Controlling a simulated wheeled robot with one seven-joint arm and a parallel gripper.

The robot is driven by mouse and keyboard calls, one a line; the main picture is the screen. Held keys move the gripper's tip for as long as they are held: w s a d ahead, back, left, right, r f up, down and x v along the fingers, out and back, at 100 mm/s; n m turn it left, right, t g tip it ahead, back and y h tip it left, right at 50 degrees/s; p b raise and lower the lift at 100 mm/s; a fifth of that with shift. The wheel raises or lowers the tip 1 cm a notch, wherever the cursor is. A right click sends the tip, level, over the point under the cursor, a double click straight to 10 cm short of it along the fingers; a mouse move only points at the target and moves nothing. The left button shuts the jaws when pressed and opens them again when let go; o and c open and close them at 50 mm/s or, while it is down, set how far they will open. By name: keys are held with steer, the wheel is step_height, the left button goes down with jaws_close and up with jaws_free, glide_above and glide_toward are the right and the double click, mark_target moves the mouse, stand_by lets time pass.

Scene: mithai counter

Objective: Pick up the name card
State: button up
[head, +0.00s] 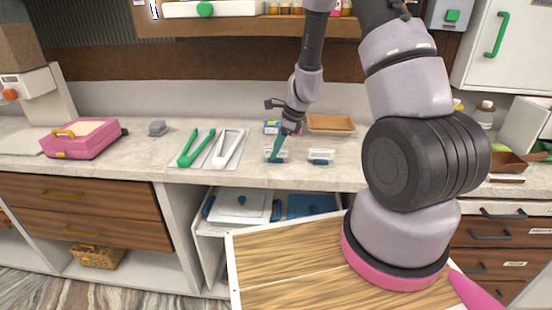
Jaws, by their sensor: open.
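My gripper (276,152) reaches down over the middle of the counter. It is open, and its teal finger slants down to the left. A small pale card with a dark blue base (277,160) is at the fingertip, partly hidden by it. I cannot tell whether the finger touches it. A second similar small white card with a blue base (320,156) lies to the right, clear of the gripper. The writing on both is too small to read, so I cannot tell which is the name card.
A brown tray (331,122) and a small blue packet (271,127) are behind the gripper. A pink box (80,139) stands farther left. Bare counter lies in front of the tongs.

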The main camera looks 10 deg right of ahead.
jaws_close()
